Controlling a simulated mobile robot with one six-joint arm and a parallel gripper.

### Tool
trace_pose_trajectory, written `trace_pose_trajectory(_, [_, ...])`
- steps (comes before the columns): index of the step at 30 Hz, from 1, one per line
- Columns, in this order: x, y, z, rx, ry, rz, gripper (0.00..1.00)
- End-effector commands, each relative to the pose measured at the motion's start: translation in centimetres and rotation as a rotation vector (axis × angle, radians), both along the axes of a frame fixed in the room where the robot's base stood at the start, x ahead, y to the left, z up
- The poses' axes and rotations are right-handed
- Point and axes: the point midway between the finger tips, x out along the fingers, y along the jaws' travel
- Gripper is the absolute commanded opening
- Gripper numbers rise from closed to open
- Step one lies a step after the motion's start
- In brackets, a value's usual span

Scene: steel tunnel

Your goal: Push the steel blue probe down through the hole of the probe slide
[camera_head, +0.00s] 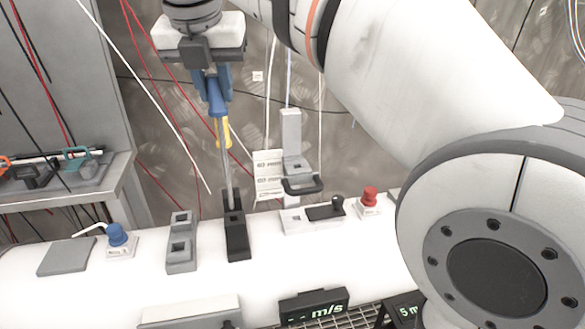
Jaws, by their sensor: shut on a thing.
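My gripper (212,76) is at the top left of centre, shut on the blue handle (217,98) of the steel blue probe. The probe's thin steel shaft (226,165) points down, slightly tilted. Its lower end meets the upright part of a dark block (237,240) on the white surface; I cannot tell whether the tip is inside it or in front of it. A pale upright post with a grey sliding piece and dark handle (300,180) stands to the right. I cannot tell for certain which piece is the probe slide.
A grey block with square recesses (181,255) stands left of the dark block. Further left are a blue knob (117,235) and a grey plate (66,257). A red knob (369,197) is at right. A white label card (269,174) is behind. My arm covers the right side.

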Motion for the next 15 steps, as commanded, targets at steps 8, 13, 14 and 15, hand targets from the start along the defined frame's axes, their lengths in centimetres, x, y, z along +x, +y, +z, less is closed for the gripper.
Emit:
trace_pose_trajectory(8, [1.3, -1.7, 1.9, 0.001, 0.001, -0.007, 0.00])
trace_pose_trajectory(13, [4.1, -5.9, 5.7, 0.001, 0.004, -0.014, 0.00])
trace_pose_trajectory(14, [4.5, -6.7, 6.3, 0.001, 0.004, -0.014, 0.00])
trace_pose_trajectory(15, [5.1, -7.7, 7.1, 0.002, 0.003, -0.012, 0.00])
